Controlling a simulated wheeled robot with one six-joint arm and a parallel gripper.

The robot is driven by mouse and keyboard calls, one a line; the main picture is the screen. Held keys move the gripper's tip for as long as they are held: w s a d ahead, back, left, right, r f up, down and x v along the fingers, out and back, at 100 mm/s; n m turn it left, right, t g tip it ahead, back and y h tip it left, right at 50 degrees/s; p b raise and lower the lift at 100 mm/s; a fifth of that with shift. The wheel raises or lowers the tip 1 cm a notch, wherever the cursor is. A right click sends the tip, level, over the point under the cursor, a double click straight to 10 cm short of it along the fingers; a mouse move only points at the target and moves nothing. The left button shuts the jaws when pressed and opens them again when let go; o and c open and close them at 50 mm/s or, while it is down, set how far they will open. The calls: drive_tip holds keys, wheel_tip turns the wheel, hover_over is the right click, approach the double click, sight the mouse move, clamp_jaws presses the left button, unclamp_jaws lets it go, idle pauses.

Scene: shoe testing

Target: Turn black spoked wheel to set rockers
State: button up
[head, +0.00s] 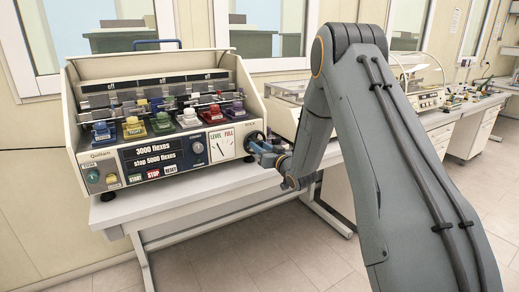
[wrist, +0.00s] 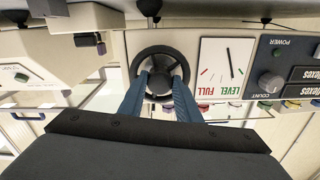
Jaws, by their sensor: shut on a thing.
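The black spoked wheel (head: 254,140) is on the right end of the flex machine's front (head: 160,165), beside the LEVEL/FULL gauge (head: 221,144). In the wrist view, which is upside down, the wheel (wrist: 160,49) faces the camera. My gripper (head: 266,151) is at the wheel from the front right. In the wrist view its two blue fingers (wrist: 161,80) reach inside the rim, one on each side of the hub, shut on the wheel. The fingers and palm hide part of the wheel. The gauge needle shows on the white dial (wrist: 227,70).
Coloured clamps (head: 162,122) stand in a row in the machine above the display and buttons. Another bench device (head: 285,108) stands close to the right of the wheel. The white table's front edge (head: 190,190) is below my gripper. Open floor lies in front.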

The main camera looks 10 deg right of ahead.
drive_tip(key=shift+n+b, duration=3.7)
drive_tip(key=shift+n, duration=0.7)
drive_tip(key=o, duration=1.1)
drive_tip(key=shift+c, duration=0.2)
drive_tip(key=b+v, duration=0.1)
drive_tip(key=v, duration=0.6)
drive_tip(key=shift+s+d+b, duration=0.15)
drive_tip(key=shift+s+b, duration=0.15)
drive_tip(key=shift+s, duration=0.05)
